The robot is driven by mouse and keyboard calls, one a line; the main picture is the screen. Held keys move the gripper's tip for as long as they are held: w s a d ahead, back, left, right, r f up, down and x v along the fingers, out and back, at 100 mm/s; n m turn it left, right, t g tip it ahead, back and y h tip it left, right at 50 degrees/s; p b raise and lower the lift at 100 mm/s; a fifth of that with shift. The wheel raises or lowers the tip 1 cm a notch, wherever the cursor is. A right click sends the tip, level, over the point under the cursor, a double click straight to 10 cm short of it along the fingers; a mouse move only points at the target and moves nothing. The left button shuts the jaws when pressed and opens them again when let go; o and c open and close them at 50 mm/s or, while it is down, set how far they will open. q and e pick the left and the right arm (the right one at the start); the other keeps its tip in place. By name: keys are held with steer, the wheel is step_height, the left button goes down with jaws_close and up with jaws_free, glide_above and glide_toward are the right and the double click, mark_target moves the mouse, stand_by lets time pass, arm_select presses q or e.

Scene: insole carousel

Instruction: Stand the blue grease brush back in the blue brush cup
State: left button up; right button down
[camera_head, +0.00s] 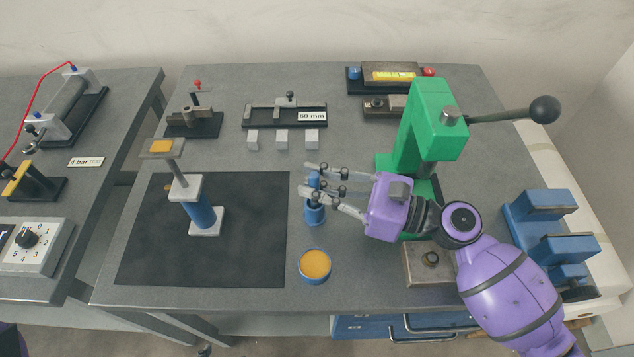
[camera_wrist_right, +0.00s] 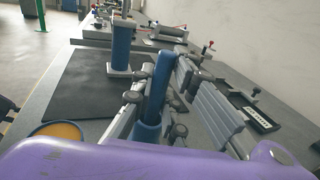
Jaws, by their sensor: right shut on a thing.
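My right gripper (camera_head: 325,188) is shut on the blue grease brush (camera_head: 313,181), its fingers on either side of the upright handle. The brush also shows between the finger pads in the right wrist view (camera_wrist_right: 160,82). The blue brush cup (camera_head: 315,215) stands on the grey bench directly under the gripper, right of the black mat. The brush's lower end appears to be inside the cup, but its tip is hidden, so I cannot tell how deep it sits. My left gripper is not in view.
A blue pot of orange grease (camera_head: 314,264) stands just in front of the cup. A blue column stand (camera_head: 200,208) is on the black mat (camera_head: 254,252). A green press (camera_head: 424,120) stands behind my right arm. Small white blocks (camera_head: 283,143) lie at the back.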

steer(key=c, duration=1.7)
jaws_free()
steer(key=shift+o, duration=0.2)
steer(key=shift+d, duration=0.1)
steer(key=v, duration=1.2)
steer(key=shift+r, duration=0.1)
